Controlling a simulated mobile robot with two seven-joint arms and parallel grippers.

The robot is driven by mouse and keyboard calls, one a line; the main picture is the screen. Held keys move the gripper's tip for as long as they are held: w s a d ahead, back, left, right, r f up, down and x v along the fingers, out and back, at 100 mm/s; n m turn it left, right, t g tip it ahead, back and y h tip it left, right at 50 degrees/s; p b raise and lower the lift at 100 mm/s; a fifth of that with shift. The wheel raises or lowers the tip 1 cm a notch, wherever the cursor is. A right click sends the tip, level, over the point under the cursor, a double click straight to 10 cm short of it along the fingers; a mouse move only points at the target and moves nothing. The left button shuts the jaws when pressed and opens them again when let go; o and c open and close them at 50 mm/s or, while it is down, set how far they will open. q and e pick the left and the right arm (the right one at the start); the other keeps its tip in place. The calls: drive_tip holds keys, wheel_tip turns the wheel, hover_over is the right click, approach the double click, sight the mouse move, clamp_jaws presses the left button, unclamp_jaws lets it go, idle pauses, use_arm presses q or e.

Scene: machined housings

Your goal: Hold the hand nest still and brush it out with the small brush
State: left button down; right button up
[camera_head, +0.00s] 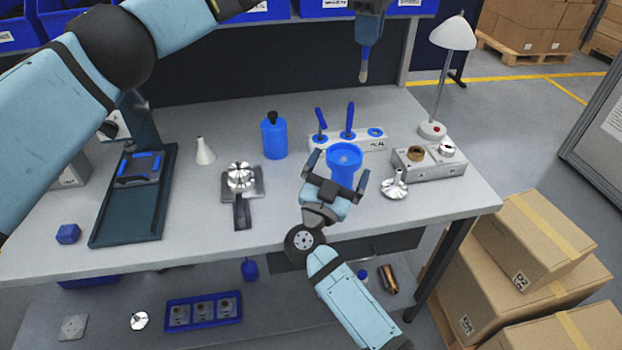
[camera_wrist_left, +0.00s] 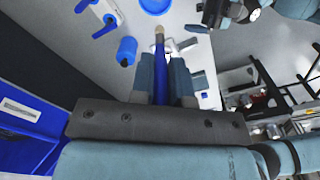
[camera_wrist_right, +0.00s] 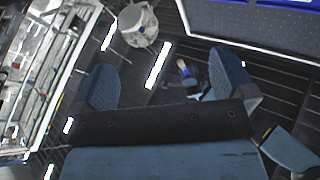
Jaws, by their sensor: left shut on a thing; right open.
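My left gripper (camera_head: 369,40) is high over the back of the bench, shut on the small brush (camera_head: 364,66). The brush has a blue handle and a pale tip pointing down; it also shows in the left wrist view (camera_wrist_left: 159,55). What looks like the hand nest, a grey plate with a dark handle (camera_head: 241,212), lies left of the bench's middle, with a shiny metal part (camera_head: 240,176) on it. My right gripper (camera_head: 337,178) is open near the front edge, right of the nest. A blue cup (camera_head: 345,156) shows between its fingers; the right wrist view shows nothing held.
A white rack (camera_head: 375,144) with blue-handled tools stands behind the cup. A blue bottle (camera_head: 274,138) and white cone (camera_head: 204,151) stand behind the nest. A metal part (camera_head: 394,187), grey block (camera_head: 429,163) and lamp (camera_head: 432,130) are at right.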

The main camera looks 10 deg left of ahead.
sight(335, 164)
drive_tip(key=s+a+f+n+g+h, duration=0.1)
drive_tip(key=s+a+f+g, duration=0.1)
drive_tip(key=a+f+g, duration=0.25)
drive_tip(key=shift+g, duration=0.25)
drive_tip(key=x, duration=1.1)
drive_tip(key=shift+w+a+r, duration=0.1)
drive_tip(key=shift+w+r, duration=0.05)
drive_tip(key=shift+w, duration=0.15)
drive_tip(key=c, duration=0.7)
